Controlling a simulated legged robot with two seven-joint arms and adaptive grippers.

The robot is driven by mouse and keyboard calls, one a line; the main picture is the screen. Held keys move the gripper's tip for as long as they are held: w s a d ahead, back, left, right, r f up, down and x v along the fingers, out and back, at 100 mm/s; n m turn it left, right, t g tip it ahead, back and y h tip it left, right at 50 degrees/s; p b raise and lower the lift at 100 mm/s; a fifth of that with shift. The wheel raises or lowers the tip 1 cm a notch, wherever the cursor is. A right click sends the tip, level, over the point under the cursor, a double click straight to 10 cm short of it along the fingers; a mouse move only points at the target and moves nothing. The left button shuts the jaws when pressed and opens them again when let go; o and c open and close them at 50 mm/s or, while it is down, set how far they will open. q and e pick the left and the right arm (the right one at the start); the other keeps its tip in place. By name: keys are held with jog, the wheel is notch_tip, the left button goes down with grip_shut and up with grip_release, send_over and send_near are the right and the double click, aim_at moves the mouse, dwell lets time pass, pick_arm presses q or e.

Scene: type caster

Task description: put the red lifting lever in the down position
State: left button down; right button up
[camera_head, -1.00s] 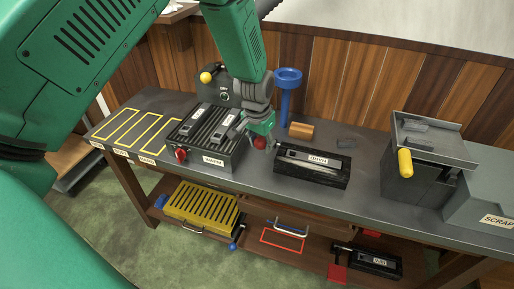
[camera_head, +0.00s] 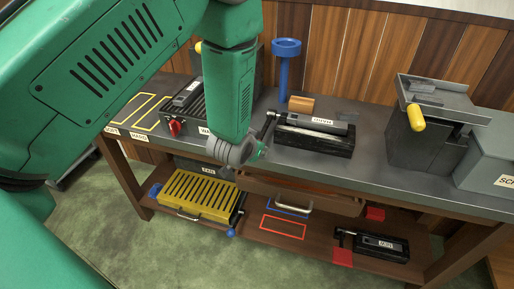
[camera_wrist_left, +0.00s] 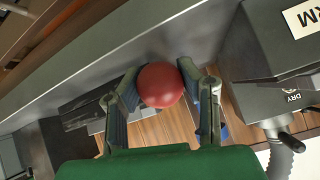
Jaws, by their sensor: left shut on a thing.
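My left gripper (camera_head: 260,150) reaches down at the bench's front edge, just left of a black box. In the left wrist view its two fingers (camera_wrist_left: 160,88) are closed around a round red knob (camera_wrist_left: 161,85), taken as the lever's end. In the head view the knob is hidden behind my gripper and forearm. A dark arm (camera_head: 268,127) shows between my gripper and the black box (camera_head: 312,141). A grey labelled bar (camera_head: 310,121) sits high along the top of that box. My right gripper is in neither view.
A slotted heater (camera_head: 190,107) with a red knob stands left, partly behind my arm. A blue funnel stand (camera_head: 285,75) and copper-coloured cylinder (camera_head: 301,104) stand behind the box. A yellow-handled machine (camera_head: 430,120) is right. A wooden drawer (camera_head: 290,190) sits below the bench top.

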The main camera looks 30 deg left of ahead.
pick_arm(q)
jog(key=shift+s+d+f, duration=0.1)
jog(key=shift+s+f, duration=0.25)
jog(key=shift+f, duration=0.25)
jog(key=c, duration=1.3)
grip_release()
jog(key=shift+o, duration=1.4)
jog(key=shift+w+r, duration=0.1)
jog(key=shift+r, duration=0.05)
jog(key=v, duration=1.2)
